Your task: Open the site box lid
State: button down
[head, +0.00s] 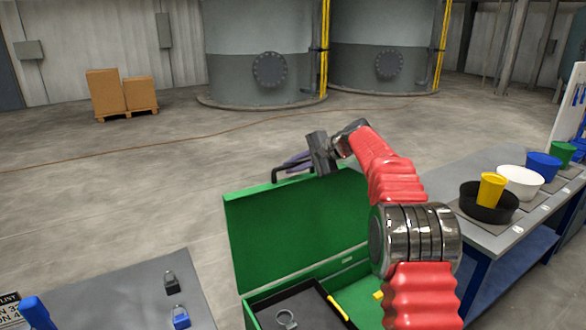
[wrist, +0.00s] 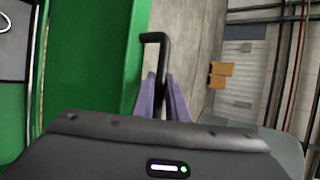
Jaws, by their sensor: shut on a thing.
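The green site box (head: 358,288) stands open in front of me, with its lid (head: 285,230) raised roughly upright on the far side. A black bar handle (head: 278,175) is on the lid's upper edge. My gripper (head: 296,162) is at that edge, with its purple fingers shut on the handle. In the wrist view the fingers (wrist: 165,97) close around the black handle (wrist: 156,38) beside the green lid (wrist: 95,60). My red arm covers the right part of the box.
Inside the box is a dark tray (head: 300,305) with a metal shackle-like piece (head: 286,319) and a yellow item (head: 339,308). A grey table (head: 120,295) with padlocks is at left. A bench (head: 487,232) with coloured buckets is at right.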

jog(key=shift+w+d, duration=0.3)
jog(key=shift+w, duration=0.05)
jog(key=c, duration=2.1)
grip_release()
jog(key=o, duration=0.3)
jog(key=shift+s+a, duration=0.1)
jog(key=shift+a, duration=0.15)
jog(key=shift+o, duration=0.2)
jog(key=shift+a, duration=0.1)
jog(key=shift+f, duration=0.1)
jog(key=shift+s, duration=0.1)
jog(key=v, duration=1.4)
jog(key=shift+a, duration=0.1)
